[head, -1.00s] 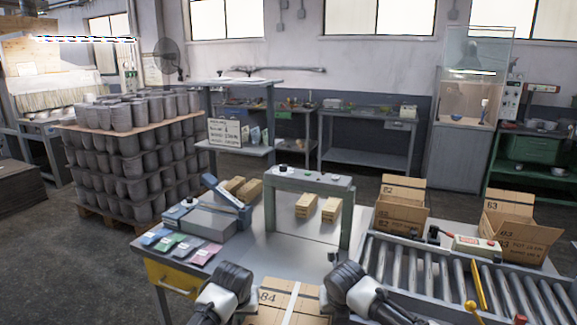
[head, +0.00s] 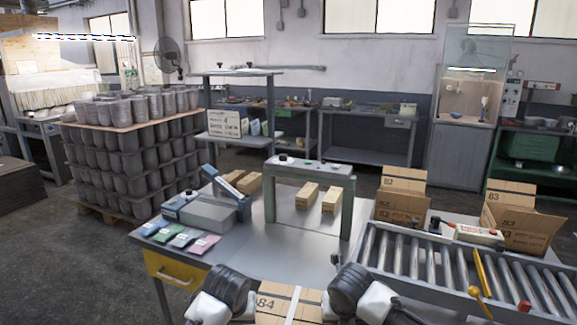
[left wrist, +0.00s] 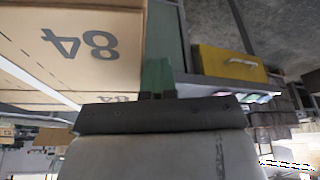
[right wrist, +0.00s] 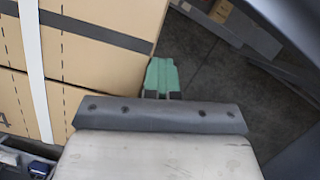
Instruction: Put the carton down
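The brown carton (head: 272,303) marked 84, with a pale tape strip on top, is at the bottom centre of the head view, between my two arms and in front of the table. Its lower part is cut off there. In the left wrist view the carton (left wrist: 65,45) lies beside my left gripper (left wrist: 158,78), whose green fingers are together along its side. In the right wrist view the carton (right wrist: 95,60) lies beside my right gripper (right wrist: 162,76), whose green fingers are also together at its side. I cannot tell how firmly they press.
The metal table (head: 262,255) has a green-grey frame (head: 312,172), small cartons (head: 307,195), coloured packets (head: 180,237) and a grey device (head: 205,213). The roller conveyor (head: 430,262) is at right, with open cartons (head: 400,200) behind it. The table's front middle is clear.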

